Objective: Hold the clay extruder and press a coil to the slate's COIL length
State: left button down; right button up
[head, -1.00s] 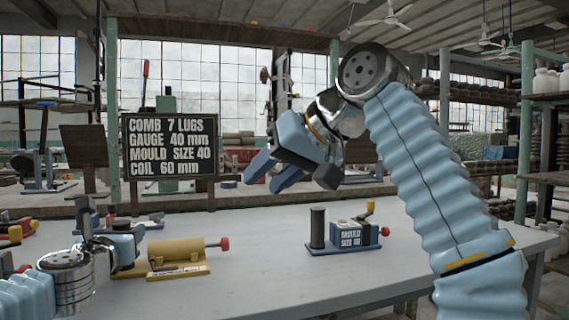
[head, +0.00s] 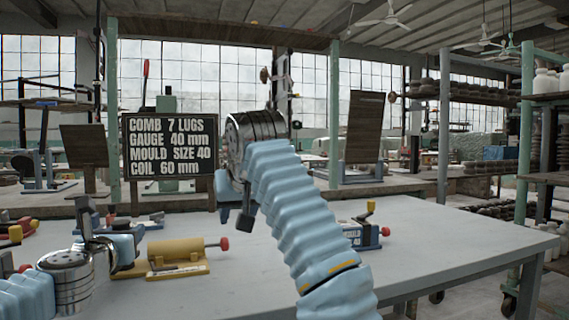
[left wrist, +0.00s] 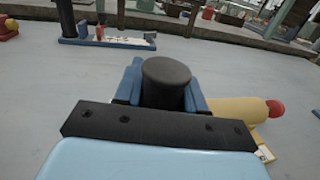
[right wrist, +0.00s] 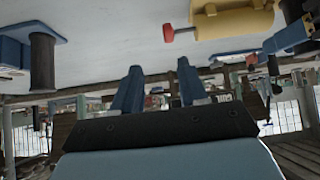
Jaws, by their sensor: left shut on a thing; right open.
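The slate (head: 170,158) reads COMB 7 LUGS, GAUGE 40 mm, MOULD SIZE 40, COIL 60 mm. The yellow clay extruder (head: 178,250) lies on the table at left, its red knob (head: 224,243) pointing right. It also shows in the right wrist view (right wrist: 235,20). My left gripper (head: 126,252) is at the extruder's left end. In the left wrist view its fingers are shut on an upright black post (left wrist: 166,82) beside the yellow barrel (left wrist: 232,109). My right gripper (right wrist: 158,90) is open and empty, raised above the table; in the head view my arm mostly hides it.
A blue mould tool (head: 362,236) stands at mid table, partly behind my right arm; its black post (right wrist: 42,60) shows in the right wrist view. Another blue-based tool (left wrist: 105,41) lies farther back. The table's right part (head: 450,240) is clear.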

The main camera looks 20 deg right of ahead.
jog(key=x, duration=0.9)
jog(key=shift+w+d+f, duration=0.1)
jog(key=shift+w+f, duration=0.05)
jog(key=shift+f, duration=0.15)
jog(key=a, duration=0.1)
jog(key=a+f, duration=0.1)
jog(key=w+a, duration=0.1)
jog(key=shift+w+f, duration=0.1)
jog(key=shift+f, duration=0.15)
jog(key=d, duration=0.2)
jog(key=d+r, duration=0.1)
jog(key=shift+s+d+r, duration=0.1)
jog(key=shift+s, duration=0.3)
jog(key=s+d+r+y, duration=0.2)
jog(key=s+r+y, duration=0.1)
jog(key=s+r, duration=0.6)
jog(key=s+d+r+n+y, duration=0.1)
jog(key=s+r+y, duration=0.3)
jog(key=s+r, duration=0.4)
jog(key=s+d, duration=0.1)
jog(key=s, duration=0.4)
jog(key=shift+s+r, duration=0.35)
jog(key=shift+r, duration=0.05)
jog(key=shift+d, duration=0.15)
